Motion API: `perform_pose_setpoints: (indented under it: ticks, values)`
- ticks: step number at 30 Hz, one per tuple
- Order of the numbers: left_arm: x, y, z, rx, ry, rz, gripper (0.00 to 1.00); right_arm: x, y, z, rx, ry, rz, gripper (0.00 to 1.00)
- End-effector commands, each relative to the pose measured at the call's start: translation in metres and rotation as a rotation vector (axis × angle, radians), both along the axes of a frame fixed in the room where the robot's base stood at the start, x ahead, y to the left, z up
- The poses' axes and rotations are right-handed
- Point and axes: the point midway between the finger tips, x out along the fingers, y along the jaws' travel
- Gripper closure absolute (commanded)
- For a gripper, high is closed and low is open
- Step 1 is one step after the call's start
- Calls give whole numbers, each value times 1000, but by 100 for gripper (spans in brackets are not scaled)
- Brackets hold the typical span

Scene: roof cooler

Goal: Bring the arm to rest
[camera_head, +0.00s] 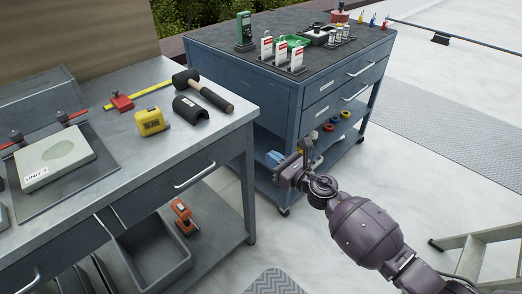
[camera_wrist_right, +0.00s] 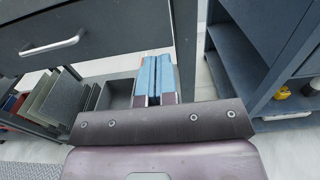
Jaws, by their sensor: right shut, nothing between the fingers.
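My right arm comes in from the lower right in the head view. Its gripper (camera_head: 291,165) is in front of the gap between the grey workbench (camera_head: 226,125) and the blue tool cart (camera_head: 283,95). In the right wrist view, the two blue-padded fingers of this gripper (camera_wrist_right: 155,78) lie side by side, shut, with nothing between them. They point toward the lower part of the workbench (camera_wrist_right: 90,35), below its drawer handle. I see no contact with the bench or the cart. My left gripper is not in view.
The workbench carries a mallet (camera_head: 205,92), a yellow tape measure (camera_head: 151,121) and a stone block (camera_head: 54,158). A grey bin (camera_head: 150,255) and an orange tool (camera_head: 184,215) are on its lower shelf. A stepladder (camera_head: 475,250) stands at the right. Floor beyond the arm is clear.

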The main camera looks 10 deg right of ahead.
Motion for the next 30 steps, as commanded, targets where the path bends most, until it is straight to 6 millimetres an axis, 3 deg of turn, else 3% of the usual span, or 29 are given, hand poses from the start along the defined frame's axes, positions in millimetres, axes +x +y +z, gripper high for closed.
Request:
perform_pose_setpoints:
  ticks: [9,20,23,30]
  values:
    - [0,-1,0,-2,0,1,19,-28,-19,0,0,0,2,100]
    - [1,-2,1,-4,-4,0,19,-29,-23,0,76,54,-11,100]
    - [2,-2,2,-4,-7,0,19,-25,-28,3,239,147,-49,100]
    - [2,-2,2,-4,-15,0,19,-24,-38,44,935,446,-130,100]
